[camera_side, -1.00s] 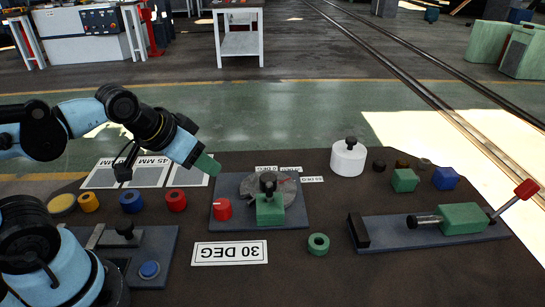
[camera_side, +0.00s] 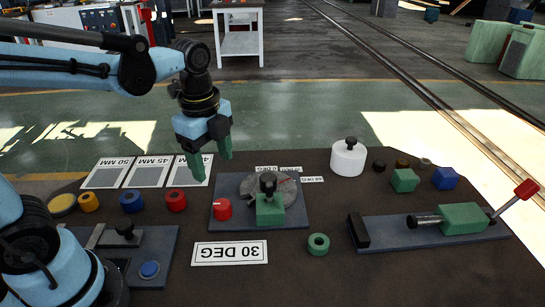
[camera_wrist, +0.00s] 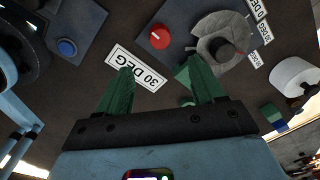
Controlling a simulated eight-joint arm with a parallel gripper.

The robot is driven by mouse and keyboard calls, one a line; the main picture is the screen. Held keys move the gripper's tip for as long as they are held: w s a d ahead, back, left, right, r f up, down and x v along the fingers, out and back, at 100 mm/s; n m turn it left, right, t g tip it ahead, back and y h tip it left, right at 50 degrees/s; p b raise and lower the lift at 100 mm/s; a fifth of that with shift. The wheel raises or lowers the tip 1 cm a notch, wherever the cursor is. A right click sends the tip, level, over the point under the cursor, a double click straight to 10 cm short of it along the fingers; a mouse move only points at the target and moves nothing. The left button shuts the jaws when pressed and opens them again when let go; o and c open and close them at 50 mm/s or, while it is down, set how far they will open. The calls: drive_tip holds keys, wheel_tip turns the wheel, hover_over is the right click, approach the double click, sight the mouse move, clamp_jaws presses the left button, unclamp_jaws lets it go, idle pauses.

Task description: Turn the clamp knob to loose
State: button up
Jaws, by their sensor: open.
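A red knob (camera_side: 222,209) stands on the left part of the blue-grey base plate (camera_side: 225,186). In the wrist view the red knob (camera_wrist: 160,36) has a white mark on its top. Beside it is a grey round disc (camera_side: 285,187) with a black knob (camera_side: 268,181) and a green block (camera_side: 268,210). No label tells me which knob is the clamp knob. My gripper (camera_side: 212,165) is open and empty, fingers pointing down, above and behind the red knob and touching nothing. Its green fingers also show in the wrist view (camera_wrist: 160,62).
A "30 DEG" card (camera_side: 230,252) lies in front of the plate. A left fixture holds a blue button (camera_side: 149,269) and a black knob (camera_side: 125,229). Coloured rings (camera_side: 132,202), a white cylinder (camera_side: 348,158) and a red-handled slide fixture (camera_side: 463,219) stand around.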

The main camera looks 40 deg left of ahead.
sight(221, 204)
drive_tip(key=shift+w+f, duration=0.15)
drive_tip(key=shift+f, duration=2.9)
drive_tip(key=shift+w+f, duration=0.15)
drive_tip(key=shift+f, duration=2.85)
drive_tip(key=shift+c, duration=0.2)
drive_tip(key=c, duration=1)
